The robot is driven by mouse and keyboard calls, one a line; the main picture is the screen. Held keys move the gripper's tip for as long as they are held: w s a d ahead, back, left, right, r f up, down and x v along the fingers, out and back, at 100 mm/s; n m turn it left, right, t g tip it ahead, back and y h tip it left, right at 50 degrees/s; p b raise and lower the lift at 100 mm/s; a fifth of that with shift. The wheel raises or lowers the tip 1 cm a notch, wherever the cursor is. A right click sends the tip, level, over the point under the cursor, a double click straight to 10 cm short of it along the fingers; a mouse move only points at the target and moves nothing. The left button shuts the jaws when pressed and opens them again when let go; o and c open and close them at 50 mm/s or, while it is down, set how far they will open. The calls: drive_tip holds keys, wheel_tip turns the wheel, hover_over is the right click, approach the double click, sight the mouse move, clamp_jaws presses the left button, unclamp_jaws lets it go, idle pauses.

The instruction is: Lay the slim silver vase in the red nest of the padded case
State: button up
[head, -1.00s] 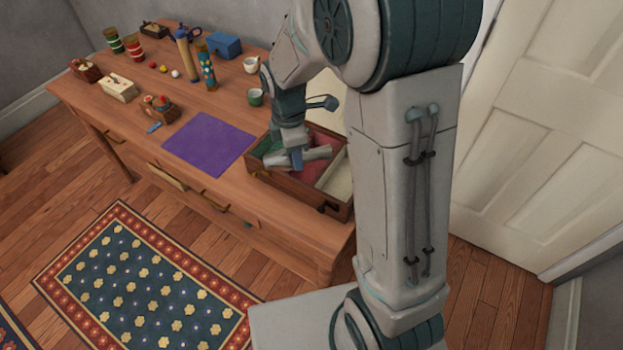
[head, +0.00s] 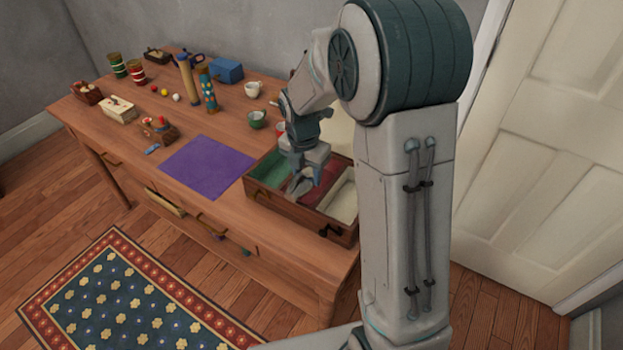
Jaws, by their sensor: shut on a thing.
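The padded case (head: 283,207) stands open at the right front of the table. It has a green nest (head: 269,168) on the left, a red nest (head: 323,190) in the middle and a cream nest (head: 345,203) on the right. My gripper (head: 302,178) points down into the case, over the border of the green and red nests. It is shut on the slim silver vase (head: 299,187), which shows only as a small grey piece under the fingers. The gripper hides most of the vase, so I cannot tell whether it touches the padding.
A purple mat (head: 207,166) lies just left of the case. A green cup (head: 257,119), a white cup (head: 253,89), a patterned bottle (head: 208,92) and a blue box (head: 227,70) stand behind. My arm covers the case's back right.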

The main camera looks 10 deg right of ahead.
drive_tip(key=w+d+f, duration=0.1)
drive_tip(key=w, duration=0.1)
drive_tip(key=shift+w+d+f, duration=0.3)
drive_tip(key=shift+d+f, duration=0.05)
drive_tip(key=shift+f, duration=2.1)
drive_tip(key=shift+f, duration=0.2)
drive_tip(key=o, duration=0.9)
drive_tip(key=shift+r, duration=0.1)
